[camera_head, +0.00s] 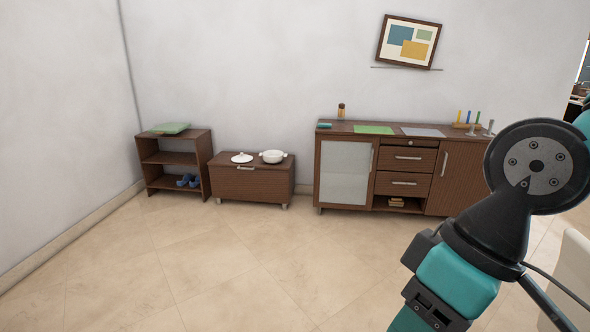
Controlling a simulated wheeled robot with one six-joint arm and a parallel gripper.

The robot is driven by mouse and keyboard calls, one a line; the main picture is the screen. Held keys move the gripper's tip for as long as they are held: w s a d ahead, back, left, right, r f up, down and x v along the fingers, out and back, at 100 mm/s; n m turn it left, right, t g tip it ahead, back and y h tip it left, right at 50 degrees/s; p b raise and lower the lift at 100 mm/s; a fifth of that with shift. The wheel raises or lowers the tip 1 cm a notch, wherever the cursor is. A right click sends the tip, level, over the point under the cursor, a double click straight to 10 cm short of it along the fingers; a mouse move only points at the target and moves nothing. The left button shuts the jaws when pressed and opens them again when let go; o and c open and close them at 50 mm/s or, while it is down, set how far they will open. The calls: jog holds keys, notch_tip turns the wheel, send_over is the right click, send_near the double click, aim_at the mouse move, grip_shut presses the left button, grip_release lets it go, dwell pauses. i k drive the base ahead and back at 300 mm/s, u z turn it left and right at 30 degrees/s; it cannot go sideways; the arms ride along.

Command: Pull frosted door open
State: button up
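The frosted door (345,174) is a pale translucent panel in a dark wood frame. It forms the left part of the brown sideboard (384,128) against the back wall, and it looks shut. A slim vertical handle (371,159) runs along the door's upper right edge. My arm fills the right side of the view, in front of the sideboard and nearer to me. My gripper's fingertips do not show in this view, so I cannot see whether it is open or holds anything.
Left of the sideboard stand a low brown cabinet (252,184) with a white pot (273,156) and a small open shelf (172,160) holding blue shoes (188,181). Drawers (408,158) adjoin the door on its right. The tiled floor before the furniture is clear. A pale object (572,268) stands at the lower right.

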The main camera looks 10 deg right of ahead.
aim_at(319, 138)
jog(key=z, duration=0.25)
jog(key=i, duration=2.05)
jog(key=z, duration=0.6)
jog(key=i, duration=2.3)
jog(key=z, duration=0.15)
